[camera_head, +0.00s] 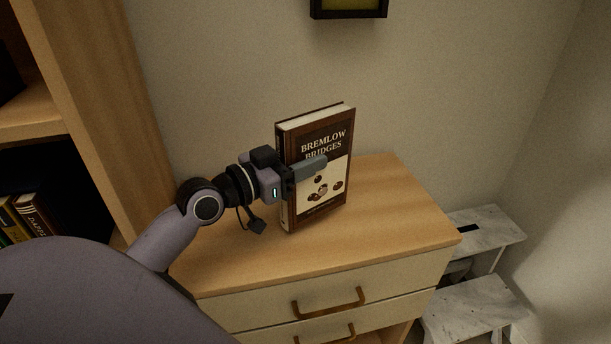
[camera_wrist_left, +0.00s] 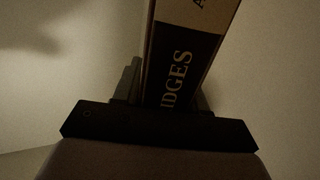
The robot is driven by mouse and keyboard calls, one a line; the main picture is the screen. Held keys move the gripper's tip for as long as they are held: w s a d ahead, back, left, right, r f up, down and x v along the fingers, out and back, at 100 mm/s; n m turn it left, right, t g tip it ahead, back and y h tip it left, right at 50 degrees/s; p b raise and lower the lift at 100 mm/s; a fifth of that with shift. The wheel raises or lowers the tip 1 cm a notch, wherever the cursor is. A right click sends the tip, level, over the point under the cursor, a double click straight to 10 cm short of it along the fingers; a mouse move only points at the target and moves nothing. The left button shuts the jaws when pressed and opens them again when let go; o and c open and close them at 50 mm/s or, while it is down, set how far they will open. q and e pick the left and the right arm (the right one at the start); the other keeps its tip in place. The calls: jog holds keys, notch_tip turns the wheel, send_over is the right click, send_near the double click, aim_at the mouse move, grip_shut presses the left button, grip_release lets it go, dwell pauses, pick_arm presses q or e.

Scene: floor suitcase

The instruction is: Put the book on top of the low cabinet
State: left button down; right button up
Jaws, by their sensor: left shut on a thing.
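The book (camera_head: 331,190), brown with a cream panel and the title "Bremlow Bridges", stands upright over the wooden top of the low cabinet (camera_head: 405,225). Its lower edge appears at the cabinet top; I cannot tell for sure whether it touches. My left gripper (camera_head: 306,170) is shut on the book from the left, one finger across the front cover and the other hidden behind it. In the left wrist view the book's spine (camera_wrist_left: 178,70) rises between the fingers. My right gripper is not in view.
A wooden bookshelf (camera_head: 85,105) with several books (camera_head: 30,215) stands at the left. A dark picture frame (camera_head: 348,14) hangs on the wall above. A marble-look step stool (camera_head: 485,228) stands right of the cabinet. The cabinet top is otherwise clear, with drawers (camera_head: 330,302) below.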

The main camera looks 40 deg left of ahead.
pick_arm(q)
notch_tip(320, 180, down, 2)
jog(key=shift+f+b, duration=0.15)
jog(key=shift+b, duration=0.75)
jog(key=c, duration=1)
grip_release()
jog(key=shift+f, duration=0.35)
jog(key=o, duration=0.4)
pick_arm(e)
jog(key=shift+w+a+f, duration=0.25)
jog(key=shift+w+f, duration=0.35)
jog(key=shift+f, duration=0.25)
pick_arm(q)
jog(key=shift+r, duration=0.1)
jog(key=shift+b+v, duration=2.1)
jog(key=shift+v, duration=3.9)
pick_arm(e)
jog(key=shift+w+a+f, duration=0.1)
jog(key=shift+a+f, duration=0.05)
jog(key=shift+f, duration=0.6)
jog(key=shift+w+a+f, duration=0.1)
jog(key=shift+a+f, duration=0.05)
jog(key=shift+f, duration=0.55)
